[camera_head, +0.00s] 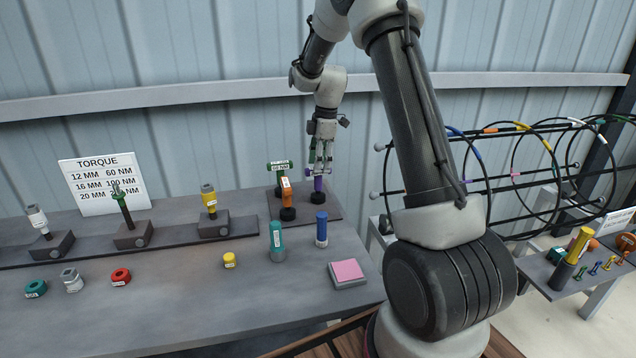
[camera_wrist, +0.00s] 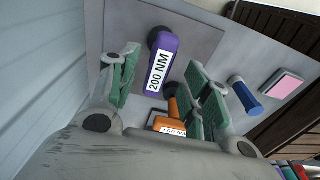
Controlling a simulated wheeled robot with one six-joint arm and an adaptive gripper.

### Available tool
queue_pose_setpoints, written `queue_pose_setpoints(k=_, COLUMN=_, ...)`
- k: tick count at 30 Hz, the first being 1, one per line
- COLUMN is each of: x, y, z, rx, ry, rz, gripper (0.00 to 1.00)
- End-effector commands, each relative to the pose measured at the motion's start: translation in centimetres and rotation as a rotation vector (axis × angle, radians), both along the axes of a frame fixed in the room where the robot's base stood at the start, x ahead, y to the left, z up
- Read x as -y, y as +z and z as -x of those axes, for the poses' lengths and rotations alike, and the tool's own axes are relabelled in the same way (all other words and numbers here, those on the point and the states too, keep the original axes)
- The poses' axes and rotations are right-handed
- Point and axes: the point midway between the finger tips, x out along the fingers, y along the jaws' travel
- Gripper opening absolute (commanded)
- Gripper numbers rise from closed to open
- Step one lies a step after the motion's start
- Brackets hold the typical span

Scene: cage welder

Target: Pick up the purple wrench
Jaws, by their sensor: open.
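The purple wrench (camera_head: 318,184) stands upright in a round black holder on a dark plate at the back right of the grey table. In the wrist view the purple wrench (camera_wrist: 166,58) bears a white "200 NM" label and shows between the two green finger pads. My gripper (camera_head: 320,168) points down directly over it. The fingers of my gripper (camera_wrist: 157,68) are open, one on each side of the wrench in the picture. A gap shows on both sides, and it is not gripped.
An orange wrench (camera_head: 286,193) and a green wrench (camera_head: 279,167) stand close left on the same plate (camera_head: 335,212). A blue tool (camera_head: 321,230), a teal tool (camera_head: 277,240) and a pink pad (camera_head: 347,270) are nearer the front. A corrugated wall rises behind.

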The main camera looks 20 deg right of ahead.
Motion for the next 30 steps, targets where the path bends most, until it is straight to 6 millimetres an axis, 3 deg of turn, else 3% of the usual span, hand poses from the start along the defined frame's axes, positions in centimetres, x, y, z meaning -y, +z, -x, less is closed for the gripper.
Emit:
queue_pose_setpoints(k=6, x=-0.4, y=-3.4, z=-0.2, rx=-0.003, ry=-0.001, rz=-0.001, gripper=0.48)
queue_pose_setpoints(k=15, x=-0.4, y=-4.1, z=-0.3, rx=-0.001, ry=-0.002, rz=0.000, gripper=0.48)
queue_pose_setpoints(k=23, x=-0.4, y=-4.1, z=-0.3, rx=-0.001, ry=-0.002, rz=0.000, gripper=0.02)
queue_pose_setpoints(k=30, x=-0.4, y=-4.0, z=-0.3, rx=-0.001, ry=-0.002, rz=0.000, gripper=0.00)
